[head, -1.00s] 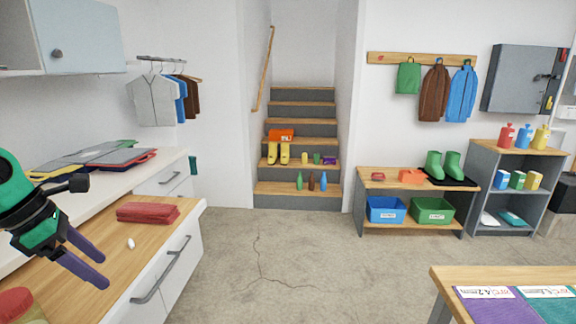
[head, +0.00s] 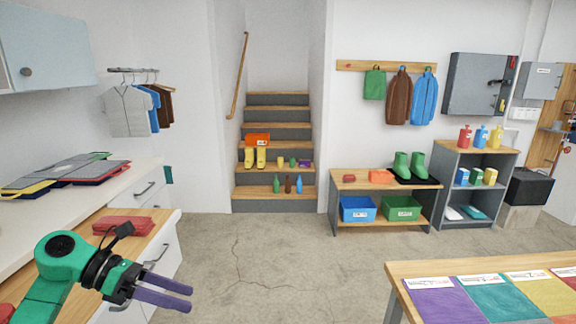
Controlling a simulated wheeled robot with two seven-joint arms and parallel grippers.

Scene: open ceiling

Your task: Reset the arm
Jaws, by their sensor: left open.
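My left gripper (head: 163,290) is at the lower left of the head view, on a green and black arm that comes in from the left edge. Its two purple fingers point right, apart from each other, with nothing between them. It is over the front of the wooden counter and its drawers, and no object touches the fingers. My right gripper is not in the head view.
A red case (head: 122,225) lies on the wooden counter (head: 150,218) behind my left arm. A wooden table (head: 400,270) with coloured mats stands at lower right. Stairs (head: 278,190), a bench (head: 385,183) and a shelf (head: 470,155) stand farther back. The concrete floor (head: 270,265) between is clear.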

